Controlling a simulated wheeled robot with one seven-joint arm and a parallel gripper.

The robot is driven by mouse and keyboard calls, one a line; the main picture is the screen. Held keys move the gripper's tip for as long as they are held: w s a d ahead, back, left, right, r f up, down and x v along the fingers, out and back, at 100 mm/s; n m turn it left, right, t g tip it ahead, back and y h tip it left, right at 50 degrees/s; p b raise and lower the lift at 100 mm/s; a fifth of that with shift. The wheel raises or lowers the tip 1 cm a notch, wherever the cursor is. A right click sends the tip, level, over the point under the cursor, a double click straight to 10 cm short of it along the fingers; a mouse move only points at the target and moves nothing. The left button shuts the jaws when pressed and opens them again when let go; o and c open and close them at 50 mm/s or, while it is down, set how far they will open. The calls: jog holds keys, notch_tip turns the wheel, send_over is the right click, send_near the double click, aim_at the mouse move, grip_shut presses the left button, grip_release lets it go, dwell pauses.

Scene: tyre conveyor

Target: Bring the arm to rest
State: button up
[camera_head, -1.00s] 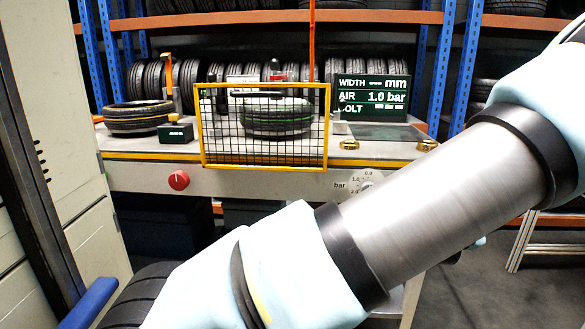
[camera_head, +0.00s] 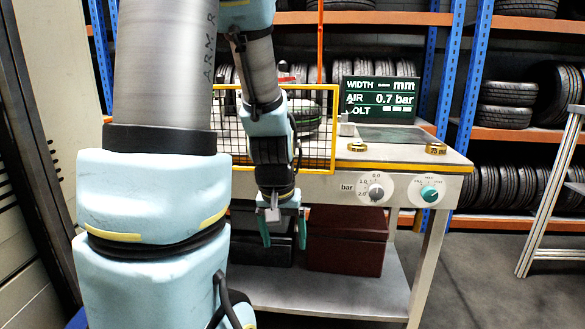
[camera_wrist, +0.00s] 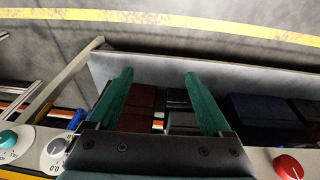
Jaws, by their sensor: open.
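My gripper (camera_head: 284,242) hangs in front of the conveyor bench (camera_head: 330,188), pointing down, with its green fingers apart and nothing between them. In the wrist view my gripper (camera_wrist: 160,75) shows both fingers spread, with the bench's lower shelf and boxes beyond them. My arm fills the left of the head view and hides the left part of the bench.
A grey dial (camera_head: 376,192) and a teal knob (camera_head: 429,193) sit on the bench front, right of my gripper. A dark red box (camera_head: 348,240) stands on the lower shelf (camera_head: 330,292). A red knob (camera_wrist: 288,167) shows in the wrist view. Open floor lies to the right.

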jog(key=s+a+r, duration=0.2)
jog(key=s+a, duration=0.2)
jog(key=a, duration=0.1)
jog(key=w+d+p+v, duration=0.1)
jog(key=w+p+v, duration=0.1)
jog(key=p+v, duration=1.2)
jog(key=shift+w+r+g+y, duration=0.25)
jog(key=shift+w+g+y, duration=0.05)
jog(key=shift+w, duration=0.15)
